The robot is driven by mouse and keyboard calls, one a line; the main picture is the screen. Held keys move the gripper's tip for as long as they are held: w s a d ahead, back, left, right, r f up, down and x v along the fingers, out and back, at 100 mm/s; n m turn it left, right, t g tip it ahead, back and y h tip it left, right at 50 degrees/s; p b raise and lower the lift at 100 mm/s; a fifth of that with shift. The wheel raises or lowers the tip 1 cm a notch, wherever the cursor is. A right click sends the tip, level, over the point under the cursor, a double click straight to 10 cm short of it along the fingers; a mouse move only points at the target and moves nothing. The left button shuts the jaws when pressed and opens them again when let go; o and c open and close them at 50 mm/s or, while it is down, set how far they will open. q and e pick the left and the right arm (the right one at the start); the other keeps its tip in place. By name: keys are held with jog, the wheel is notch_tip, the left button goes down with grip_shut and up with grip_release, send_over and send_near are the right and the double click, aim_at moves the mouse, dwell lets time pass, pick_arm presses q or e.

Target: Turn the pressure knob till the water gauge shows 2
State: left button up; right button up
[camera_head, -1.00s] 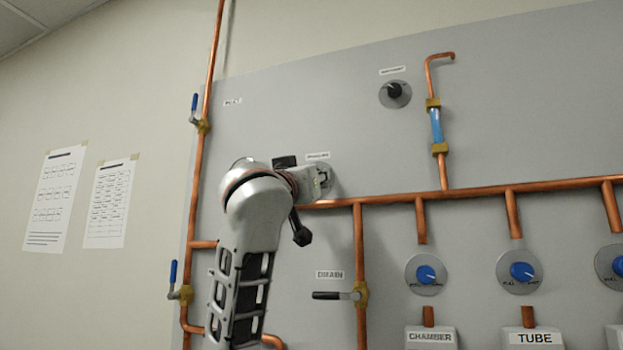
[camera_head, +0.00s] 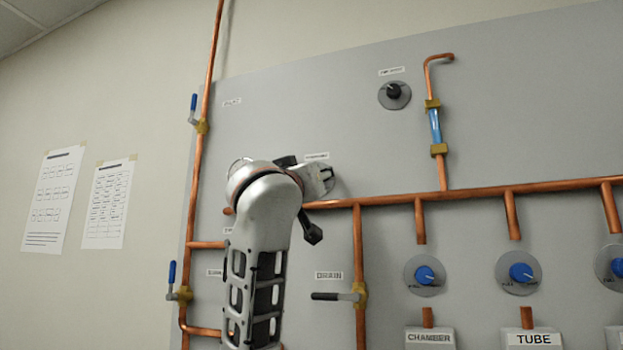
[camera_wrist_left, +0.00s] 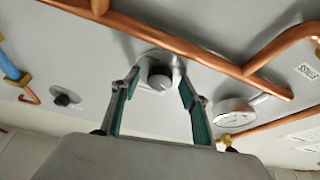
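A black knob (camera_wrist_left: 159,77) on a round silver plate shows in the left wrist view. My left gripper (camera_wrist_left: 157,84) is open, its teal-padded fingers on either side of the knob, with gaps visible beside it. In the head view my left gripper (camera_head: 318,178) is at the panel under a small label, and hides the knob; part of the plate (camera_head: 330,187) shows past it. A round silver housing (camera_wrist_left: 235,112), possibly the gauge, is right of the fingers in the wrist view. Its dial face and reading cannot be seen. My right gripper is not in view.
A copper pipe (camera_head: 470,189) crosses the grey panel close by the gripper. Another black knob (camera_head: 394,90) and a blue tube (camera_head: 435,126) are at upper right. The DRAIN lever (camera_head: 335,296) and blue knobs (camera_head: 425,275) are lower. The upper middle panel is bare.

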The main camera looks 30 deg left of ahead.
pick_arm(q)
jog(key=v, duration=1.2)
dwell(0.6)
